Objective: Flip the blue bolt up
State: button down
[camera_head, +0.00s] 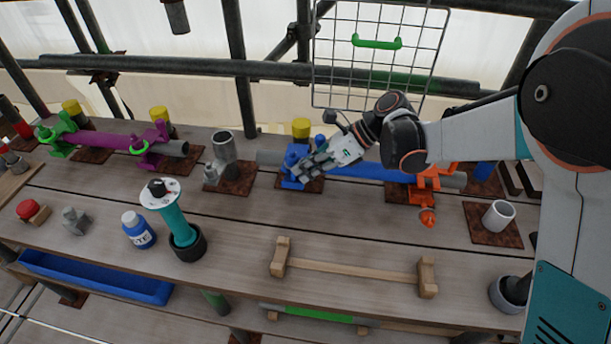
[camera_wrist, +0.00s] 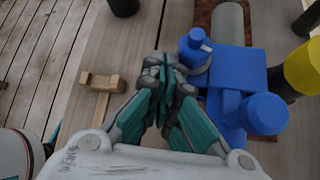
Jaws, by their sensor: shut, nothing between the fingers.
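A blue clamp (camera_head: 291,170) sits on the bench around one end of a blue pipe (camera_head: 352,170). My gripper (camera_head: 303,172) is at the clamp's front right side and partly hides it. In the wrist view, my gripper (camera_wrist: 164,72) has its fingers together and nothing between them. The rounded blue bolt end (camera_wrist: 195,45) is just right of the fingertips; contact cannot be told. The blue clamp body (camera_wrist: 238,72) lies right of it. A larger blue cylindrical part (camera_wrist: 263,113) is nearer the camera.
An orange clamp (camera_head: 425,182) holds the pipe's right part, its orange bolt (camera_head: 428,217) hanging down. A yellow-capped post (camera_head: 301,128) stands behind the blue clamp. A grey upright pipe (camera_head: 224,150) stands left. A wooden rack (camera_head: 350,270) is in front, with bare bench between.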

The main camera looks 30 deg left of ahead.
jog(key=shift+w+a+r+m+g, duration=0.2)
jog(key=shift+w+m+g, duration=0.1)
jog(key=shift+w+g, duration=0.2)
dwell(0.3)
